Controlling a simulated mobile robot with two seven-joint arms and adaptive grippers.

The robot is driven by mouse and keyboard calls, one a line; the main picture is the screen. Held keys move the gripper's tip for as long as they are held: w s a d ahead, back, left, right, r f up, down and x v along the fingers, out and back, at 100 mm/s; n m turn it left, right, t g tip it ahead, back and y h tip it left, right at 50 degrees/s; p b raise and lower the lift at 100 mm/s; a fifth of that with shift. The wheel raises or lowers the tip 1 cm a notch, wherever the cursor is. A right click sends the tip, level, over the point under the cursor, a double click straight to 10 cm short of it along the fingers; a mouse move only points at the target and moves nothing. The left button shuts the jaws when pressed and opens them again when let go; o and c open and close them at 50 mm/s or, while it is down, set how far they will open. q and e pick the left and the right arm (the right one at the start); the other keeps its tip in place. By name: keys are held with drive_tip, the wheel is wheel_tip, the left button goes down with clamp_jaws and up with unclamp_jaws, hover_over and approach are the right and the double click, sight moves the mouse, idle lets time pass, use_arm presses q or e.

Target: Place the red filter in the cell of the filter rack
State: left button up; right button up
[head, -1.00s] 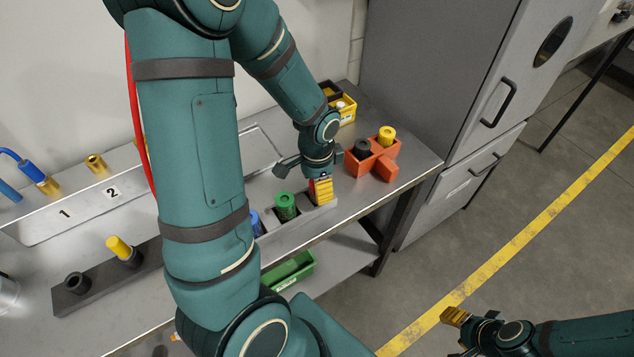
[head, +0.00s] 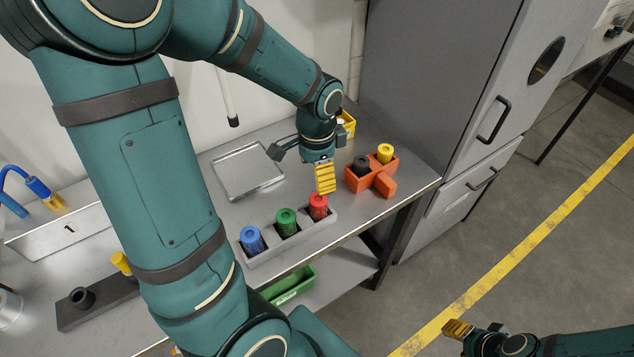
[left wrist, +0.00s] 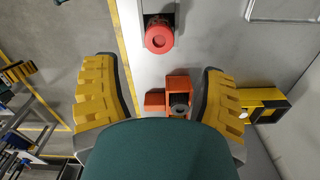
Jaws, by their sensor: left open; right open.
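The red filter (head: 318,206) stands upright in the right-end cell of the grey filter rack (head: 291,240). The green filter (head: 287,222) stands in the middle cell and the blue filter (head: 251,240) in the left one. My left gripper (head: 324,178) is open and empty, just above and behind the red filter. In the left wrist view its fingers (left wrist: 155,95) are wide apart, with the red filter (left wrist: 160,38) beyond them, clear of both. My right gripper (head: 458,330) is open at the lower right, over the floor.
An orange holder (head: 386,185) with a black and a yellow piece stands right of the rack. A metal tray (head: 247,172) lies behind it. A yellow bin (head: 347,124) is at the back. A green bin (head: 290,286) sits on the lower shelf. A grey cabinet (head: 440,100) stands at right.

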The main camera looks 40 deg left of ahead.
use_arm(q)
drive_tip(key=s+d+f+n+t+h, duration=0.1)
drive_tip(key=d+f+n, duration=0.6)
drive_tip(key=d+f, duration=1.5)
drive_tip(key=t+h, duration=0.1)
drive_tip(key=h, duration=0.1)
drive_tip(key=shift+s+n+h, duration=0.25)
drive_tip(key=shift+n+h, duration=0.05)
drive_tip(key=shift+h, duration=0.1)
drive_tip(key=shift+f, duration=0.1)
drive_tip(key=f+b, duration=0.5)
drive_tip(key=shift+s+d+f, duration=0.1)
drive_tip(key=shift+s+f, duration=0.15)
